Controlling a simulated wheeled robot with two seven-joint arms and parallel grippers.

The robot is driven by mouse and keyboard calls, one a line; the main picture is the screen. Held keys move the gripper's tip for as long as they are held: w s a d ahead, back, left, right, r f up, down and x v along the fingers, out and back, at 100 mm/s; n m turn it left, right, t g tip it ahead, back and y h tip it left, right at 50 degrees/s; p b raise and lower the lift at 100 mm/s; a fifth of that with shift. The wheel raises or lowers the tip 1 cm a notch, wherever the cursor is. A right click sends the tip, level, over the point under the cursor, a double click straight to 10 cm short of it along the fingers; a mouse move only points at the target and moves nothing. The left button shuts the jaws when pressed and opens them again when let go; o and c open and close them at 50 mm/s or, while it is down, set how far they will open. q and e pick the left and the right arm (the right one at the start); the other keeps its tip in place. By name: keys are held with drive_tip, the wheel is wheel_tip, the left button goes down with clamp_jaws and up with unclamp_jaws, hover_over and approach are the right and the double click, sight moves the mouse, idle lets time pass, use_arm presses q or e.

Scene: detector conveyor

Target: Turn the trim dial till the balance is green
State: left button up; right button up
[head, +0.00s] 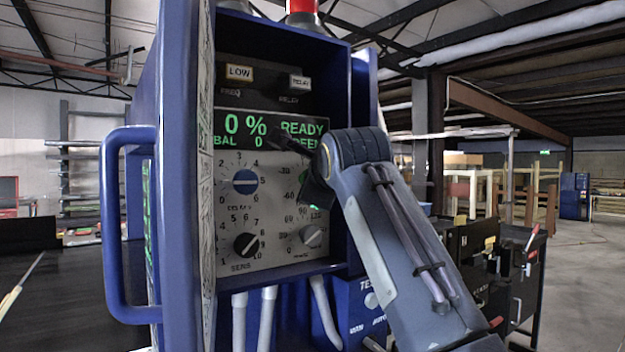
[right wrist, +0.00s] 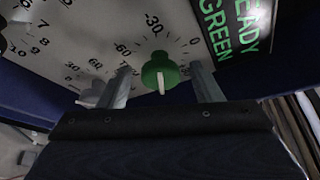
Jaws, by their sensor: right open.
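The trim dial (right wrist: 153,73) is a green knob with a white pointer, on a pale panel with a scale marked -60, -30 and 0. My right gripper (right wrist: 162,70) is open, one finger on each side of the dial with a visible gap to each. In the head view my right arm hides most of the dial. My left gripper is not in view.
Other knobs sit nearby: a blue one (head: 245,181), a black one (head: 246,245) and a pale one (head: 312,235). The blue cabinet (head: 176,160) has side walls and a large handle (head: 112,225) at left. A dark tool cart (head: 490,265) stands at right.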

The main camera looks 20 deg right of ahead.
drive_tip(key=s+r+b, duration=0.1)
drive_tip(key=s+b, duration=0.2)
drive_tip(key=s, duration=0.4)
drive_tip(key=shift+s+r, duration=0.15)
drive_tip(key=shift+s, duration=0.2)
